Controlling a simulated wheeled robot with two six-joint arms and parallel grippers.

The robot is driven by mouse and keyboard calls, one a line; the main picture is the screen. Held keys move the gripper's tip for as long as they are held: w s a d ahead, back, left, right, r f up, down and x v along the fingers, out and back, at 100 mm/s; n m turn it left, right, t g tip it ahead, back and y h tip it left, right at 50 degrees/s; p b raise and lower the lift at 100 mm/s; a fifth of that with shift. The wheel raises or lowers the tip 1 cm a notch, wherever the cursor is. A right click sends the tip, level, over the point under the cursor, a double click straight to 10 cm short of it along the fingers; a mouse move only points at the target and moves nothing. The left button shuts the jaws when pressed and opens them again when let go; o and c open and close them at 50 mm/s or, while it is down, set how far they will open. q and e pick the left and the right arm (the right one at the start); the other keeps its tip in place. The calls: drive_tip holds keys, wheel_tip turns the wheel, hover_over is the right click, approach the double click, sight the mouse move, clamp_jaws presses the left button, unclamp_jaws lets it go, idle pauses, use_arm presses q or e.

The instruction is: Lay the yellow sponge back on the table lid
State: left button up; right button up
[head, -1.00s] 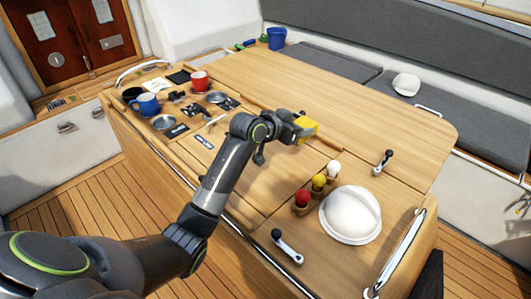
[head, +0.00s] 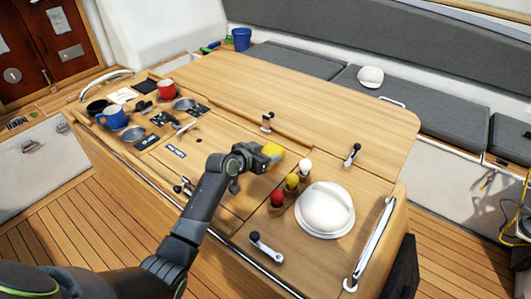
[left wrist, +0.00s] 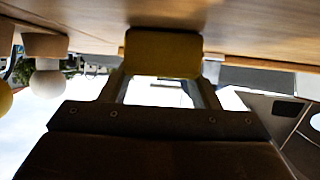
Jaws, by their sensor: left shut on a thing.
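The yellow sponge (head: 272,154) is in the jaws of my left gripper (head: 263,158), over the wooden table lid (head: 225,153). In the left wrist view the sponge (left wrist: 163,54) sits between the two fingers, close to the wood surface. I cannot tell whether it touches the lid. My right gripper is not in view.
Red, yellow and white knobs (head: 291,182) stand just right of the sponge, beside a white dome (head: 325,208). Mugs (head: 113,117) and small items fill the far left end. The far table leaf (head: 290,95) is mostly clear.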

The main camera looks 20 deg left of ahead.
use_arm(q)
drive_tip(key=o, duration=1)
drive_tip(key=shift+r, duration=0.1)
drive_tip(key=b+v, duration=0.1)
drive_tip(key=v, duration=1)
drive_tip(key=shift+s+a+r, duration=0.15)
drive_tip(key=shift+s+r, duration=0.05)
drive_tip(key=shift+s, duration=0.25)
